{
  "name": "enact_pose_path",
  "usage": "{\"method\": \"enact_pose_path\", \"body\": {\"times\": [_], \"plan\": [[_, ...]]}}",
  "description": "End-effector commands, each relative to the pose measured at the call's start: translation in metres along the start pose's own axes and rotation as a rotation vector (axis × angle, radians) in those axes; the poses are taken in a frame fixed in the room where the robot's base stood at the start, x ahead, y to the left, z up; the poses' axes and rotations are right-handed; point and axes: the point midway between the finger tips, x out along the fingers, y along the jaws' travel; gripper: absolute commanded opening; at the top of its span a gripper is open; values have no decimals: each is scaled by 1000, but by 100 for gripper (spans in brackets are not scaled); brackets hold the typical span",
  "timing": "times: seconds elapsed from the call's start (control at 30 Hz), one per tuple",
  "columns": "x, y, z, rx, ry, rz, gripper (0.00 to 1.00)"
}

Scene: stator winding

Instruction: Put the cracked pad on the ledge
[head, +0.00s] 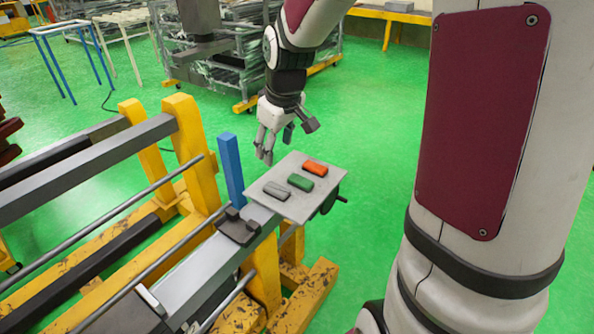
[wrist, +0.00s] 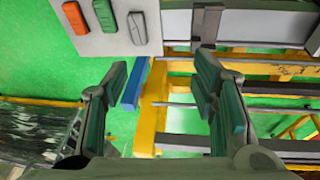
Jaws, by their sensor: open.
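Three small pads lie side by side on a light grey plate (head: 293,210): an orange pad (head: 315,168), a green pad (head: 300,182) and a grey pad (head: 277,191). They also show at the upper left of the wrist view, the orange pad (wrist: 74,17) leftmost and the grey pad (wrist: 137,28) rightmost. The grey pad has a dark line on it in the head view; I cannot tell if it is a crack. My gripper (head: 268,152) is open and empty, beyond the plate's far left edge in the picture. Which surface is the ledge is unclear.
A blue post (head: 230,170) stands close to my gripper, left of the plate. A dark bracket (head: 238,226) sits on the grey beam beside the plate. Yellow frames (head: 190,150) and rods fill the left.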

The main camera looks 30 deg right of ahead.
Motion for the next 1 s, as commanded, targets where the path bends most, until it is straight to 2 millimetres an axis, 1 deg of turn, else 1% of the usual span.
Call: {"method": "enact_pose_path", "body": {"times": [0.03, 0.2, 0.27, 0.3, 0.37, 0.4, 0.5, 0.6, 0.7, 0.83, 1.0], "plan": [[-22, -12, 3, 6, 7, 22, 53], [-82, -49, 28, 75, 31, 65, 53], [-101, -61, 40, 104, 45, 74, 53], [-113, -70, 48, 123, 56, 76, 53], [-129, -82, 61, 154, 75, 77, 53], [-138, -90, 71, 176, 87, 74, 53], [-158, -108, 95, 225, 120, 59, 53], [-170, -122, 116, 268, 147, 37, 53], [-177, -131, 131, 298, 165, 16, 53], [-180, -136, 141, 320, 174, 0, 53], [-180, -137, 143, 325, 175, -3, 53]]}}
